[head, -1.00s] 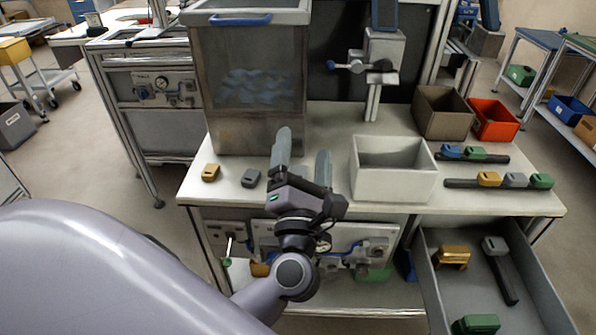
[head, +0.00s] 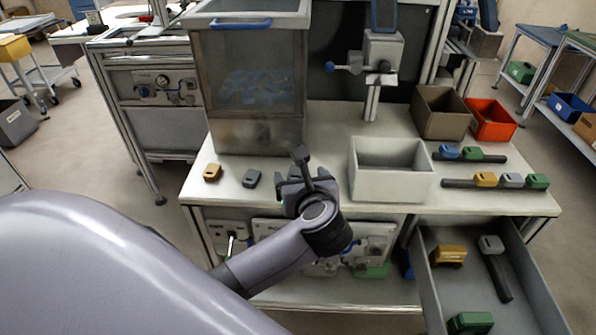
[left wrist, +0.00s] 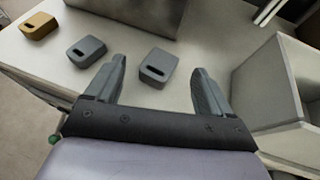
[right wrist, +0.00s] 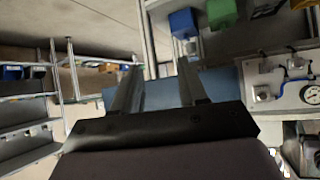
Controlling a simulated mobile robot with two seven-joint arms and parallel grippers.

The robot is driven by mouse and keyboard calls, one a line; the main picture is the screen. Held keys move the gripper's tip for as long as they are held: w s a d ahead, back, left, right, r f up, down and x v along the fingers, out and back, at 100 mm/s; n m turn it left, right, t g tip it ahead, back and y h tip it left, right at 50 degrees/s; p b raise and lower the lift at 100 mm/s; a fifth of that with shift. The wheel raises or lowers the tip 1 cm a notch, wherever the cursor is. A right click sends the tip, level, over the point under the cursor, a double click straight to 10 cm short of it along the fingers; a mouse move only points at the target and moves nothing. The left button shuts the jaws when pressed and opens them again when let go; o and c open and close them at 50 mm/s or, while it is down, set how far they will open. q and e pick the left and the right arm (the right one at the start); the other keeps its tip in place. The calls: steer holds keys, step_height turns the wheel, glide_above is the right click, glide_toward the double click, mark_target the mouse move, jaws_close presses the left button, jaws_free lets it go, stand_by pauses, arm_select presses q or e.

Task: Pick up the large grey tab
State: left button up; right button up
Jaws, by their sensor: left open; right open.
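Two loose grey tabs lie on the worktop in the left wrist view, one in the middle (left wrist: 157,67) and one further left (left wrist: 87,50). I cannot tell surely which is larger. In the head view one grey tab (head: 251,178) shows left of my left gripper (head: 303,178); the other is hidden behind that gripper. My left gripper is open and empty above the worktop, with the middle tab seen between its fingers. My right gripper (right wrist: 159,68) is open and empty, away from the tabs.
An ochre tab (head: 212,172) lies left of the grey ones. A clear-walled bin (head: 250,100) stands behind, and a whitish open box (head: 390,187) stands to the right. Strips with coloured tabs lie further right. An open drawer (head: 440,300) juts out below.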

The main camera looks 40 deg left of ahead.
mark_target(298, 176)
arm_select(q)
steer(key=shift+x, duration=1.35)
steer(key=shift+d, duration=0.1)
steer(key=c, duration=1.1)
steer(key=shift+r, duration=0.1)
